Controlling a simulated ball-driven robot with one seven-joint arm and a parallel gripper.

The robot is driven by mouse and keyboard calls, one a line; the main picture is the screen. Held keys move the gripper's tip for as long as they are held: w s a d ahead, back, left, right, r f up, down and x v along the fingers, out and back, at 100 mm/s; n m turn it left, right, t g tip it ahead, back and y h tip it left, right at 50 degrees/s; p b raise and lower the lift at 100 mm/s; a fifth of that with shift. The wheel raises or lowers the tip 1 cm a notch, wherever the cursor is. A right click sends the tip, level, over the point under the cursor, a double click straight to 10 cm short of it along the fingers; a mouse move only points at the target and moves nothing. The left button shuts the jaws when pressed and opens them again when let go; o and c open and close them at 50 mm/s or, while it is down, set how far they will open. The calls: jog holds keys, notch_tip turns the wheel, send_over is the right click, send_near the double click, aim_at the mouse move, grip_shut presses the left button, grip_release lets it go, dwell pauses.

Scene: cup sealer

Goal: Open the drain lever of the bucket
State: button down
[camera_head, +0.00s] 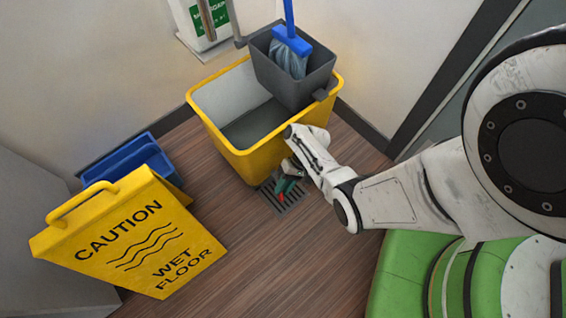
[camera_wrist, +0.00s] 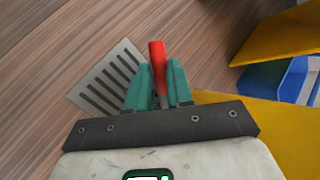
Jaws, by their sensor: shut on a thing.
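The yellow bucket (camera_head: 237,150) stands on the floor against the back wall, with murky dark liquid inside. My gripper (camera_head: 288,185) is low at the bucket's front right side, just above the floor drain. In the wrist view, the teal fingers of my gripper (camera_wrist: 159,90) are shut on the red drain lever (camera_wrist: 157,55), one finger on each side. The lever's red end sticks out beyond the fingertips, and its base is hidden by the gripper. A small red bit of the lever (camera_head: 281,197) also shows in the head view.
A metal floor drain grate (camera_head: 268,197) lies below the gripper. A grey wringer (camera_head: 300,90) with a blue mop (camera_head: 291,40) sits on the bucket. A yellow caution sign (camera_head: 140,235) and a blue bin (camera_head: 130,160) stand at left. The wooden floor in front is clear.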

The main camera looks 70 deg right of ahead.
dwell(0.4)
jog(key=c, duration=1.3)
grip_release()
jog(key=p+v, duration=0.4)
jog(key=v, duration=0.6)
jog(key=shift+s+d+r+p, duration=0.1)
jog(key=shift+d+r+p, duration=0.15)
jog(key=shift+d+p, duration=0.05)
